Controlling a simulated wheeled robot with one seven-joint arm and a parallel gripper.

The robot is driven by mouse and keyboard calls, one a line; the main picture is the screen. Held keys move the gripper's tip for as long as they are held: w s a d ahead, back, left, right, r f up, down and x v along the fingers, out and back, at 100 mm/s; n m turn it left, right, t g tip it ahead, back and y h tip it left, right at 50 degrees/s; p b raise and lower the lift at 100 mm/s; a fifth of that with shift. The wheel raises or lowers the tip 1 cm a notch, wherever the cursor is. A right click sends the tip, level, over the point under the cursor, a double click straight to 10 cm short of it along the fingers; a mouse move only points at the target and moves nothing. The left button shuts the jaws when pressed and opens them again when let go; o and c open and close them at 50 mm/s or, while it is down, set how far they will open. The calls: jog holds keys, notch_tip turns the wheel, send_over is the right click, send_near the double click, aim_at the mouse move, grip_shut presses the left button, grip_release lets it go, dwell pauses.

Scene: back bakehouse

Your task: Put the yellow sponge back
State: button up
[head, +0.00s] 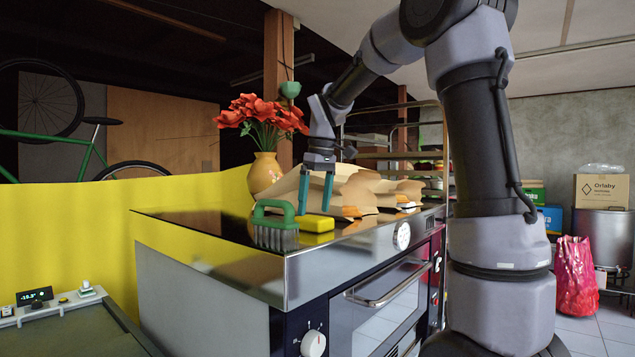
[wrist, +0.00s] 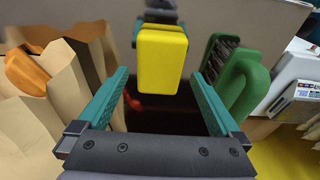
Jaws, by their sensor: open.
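The yellow sponge (head: 316,224) lies on the shiny top of the oven, near its front edge. It also shows in the wrist view (wrist: 162,62), just past the fingertips and roughly midway between their lines. My gripper (head: 315,209) has two teal fingers that point down over the sponge. In the wrist view my gripper (wrist: 160,76) is open, with nothing held between the fingers. I cannot tell the exact height of the fingertips above the sponge.
A green-handled brush (head: 275,226) stands close left of the sponge, near the right finger in the wrist view. Paper bags (head: 352,192) with bread crowd the other side. A vase (head: 264,173) of red flowers stands behind. The oven top (head: 225,245) is bare left of the brush.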

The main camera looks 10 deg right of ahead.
aim_at(320, 218)
notch_tip(320, 218, up, 9)
jog(key=s+d, duration=0.1)
jog(key=s+d+f+m+t, duration=0.2)
jog(key=s+f+m, duration=0.3)
jog(key=s, duration=0.5)
jog(key=s+d+f+m+t, duration=0.2)
jog(key=s+f+m, duration=0.3)
jog(key=s, duration=0.5)
jog(key=shift+s+d+f+m+t+y, duration=0.2)
jog(key=shift+s+m+t+y, duration=0.2)
jog(key=shift+m+t, duration=0.4)
